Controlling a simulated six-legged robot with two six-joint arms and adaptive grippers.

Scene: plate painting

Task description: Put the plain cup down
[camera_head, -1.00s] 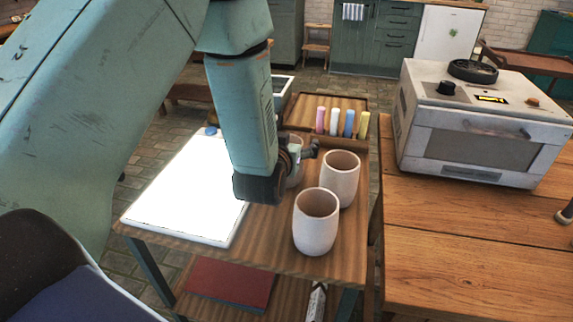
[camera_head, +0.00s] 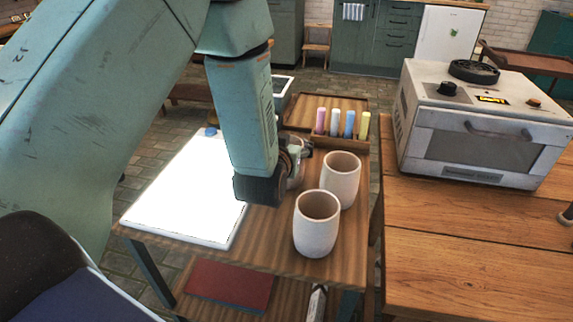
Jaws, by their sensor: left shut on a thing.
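Two plain off-white cups stand upright on the small wooden table: a front cup (camera_head: 316,232) and a back cup (camera_head: 341,185), close together. My left gripper (camera_head: 300,152) is just left of the back cup and partly hidden behind my own forearm. It is shut on a pale, rounded thing (camera_head: 294,177), mostly hidden, so I cannot tell for sure whether it is a cup. The gripper looks apart from both standing cups. My right gripper is not in view.
A glowing white panel (camera_head: 185,190) covers the table's left side. A rack with several coloured sticks (camera_head: 348,124) stands at the back. A small oven (camera_head: 480,130) sits on the wooden table at right. Bare wood shows at the front edge.

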